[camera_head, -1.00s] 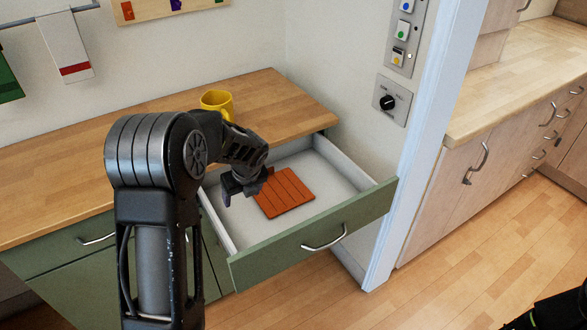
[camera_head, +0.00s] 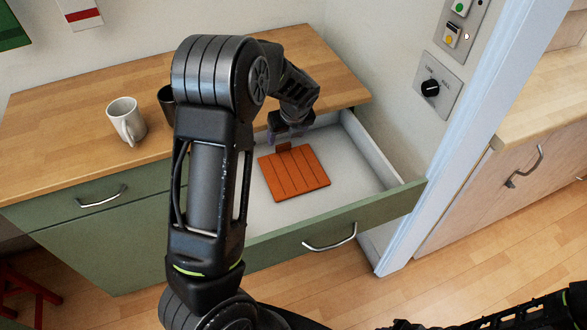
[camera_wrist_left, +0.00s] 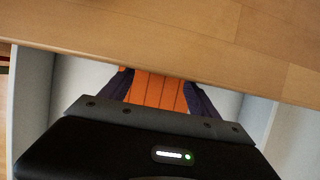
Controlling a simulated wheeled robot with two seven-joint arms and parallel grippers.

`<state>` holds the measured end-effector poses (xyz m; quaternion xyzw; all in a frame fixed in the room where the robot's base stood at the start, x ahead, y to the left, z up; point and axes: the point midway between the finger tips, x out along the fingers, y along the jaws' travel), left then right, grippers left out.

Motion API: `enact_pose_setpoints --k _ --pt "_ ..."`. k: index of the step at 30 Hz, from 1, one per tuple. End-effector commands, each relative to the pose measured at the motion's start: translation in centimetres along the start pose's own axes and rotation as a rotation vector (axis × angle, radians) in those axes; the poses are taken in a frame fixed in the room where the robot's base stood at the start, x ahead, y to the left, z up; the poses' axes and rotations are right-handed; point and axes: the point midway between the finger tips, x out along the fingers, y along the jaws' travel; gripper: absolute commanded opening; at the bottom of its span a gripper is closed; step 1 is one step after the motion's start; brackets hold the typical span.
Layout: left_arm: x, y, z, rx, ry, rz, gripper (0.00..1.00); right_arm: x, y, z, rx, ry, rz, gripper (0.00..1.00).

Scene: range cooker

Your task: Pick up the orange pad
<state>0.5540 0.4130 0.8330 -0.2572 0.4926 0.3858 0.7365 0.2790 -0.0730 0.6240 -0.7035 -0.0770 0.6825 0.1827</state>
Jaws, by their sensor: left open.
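The orange pad (camera_head: 294,172) is a flat, grooved, nearly square slab with a small tab at its back edge. It lies on the white floor of the open drawer (camera_head: 355,165). My left gripper (camera_head: 290,135) points down at the pad's back edge, by the tab. In the left wrist view its fingers (camera_wrist_left: 158,88) are spread, with the pad (camera_wrist_left: 158,92) showing between them. The fingers are not closed on it. I cannot tell whether they touch it. The counter edge hides part of the drawer in that view. My right gripper is not in view.
The wooden counter (camera_head: 60,115) overhangs the back of the drawer, close to my left gripper. A white mug (camera_head: 125,121) and a dark mug (camera_head: 167,102), partly hidden by my arm, stand on it. A wall with a knob panel (camera_head: 438,85) stands right of the drawer.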

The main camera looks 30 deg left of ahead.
Motion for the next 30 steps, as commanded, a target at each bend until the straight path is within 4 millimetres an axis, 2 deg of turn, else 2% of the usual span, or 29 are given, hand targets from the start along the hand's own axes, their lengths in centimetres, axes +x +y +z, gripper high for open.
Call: enact_pose_setpoints --k 4,14,17,24,30 --pt "1.4 0.1 0.0 0.000 0.000 0.001 0.71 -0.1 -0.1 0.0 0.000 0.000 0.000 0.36" --pt "1.6 0.0 -0.1 0.000 0.000 0.000 0.71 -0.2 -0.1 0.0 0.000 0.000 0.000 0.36" --pt "2.4 0.0 -0.1 0.002 0.001 0.002 0.71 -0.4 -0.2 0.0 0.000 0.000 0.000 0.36" --pt "5.9 0.0 -0.3 -0.001 0.000 0.002 0.71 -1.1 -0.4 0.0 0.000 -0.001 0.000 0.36" --pt "6.7 -0.1 -0.3 0.000 -0.001 -0.001 0.71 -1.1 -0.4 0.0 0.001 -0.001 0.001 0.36"
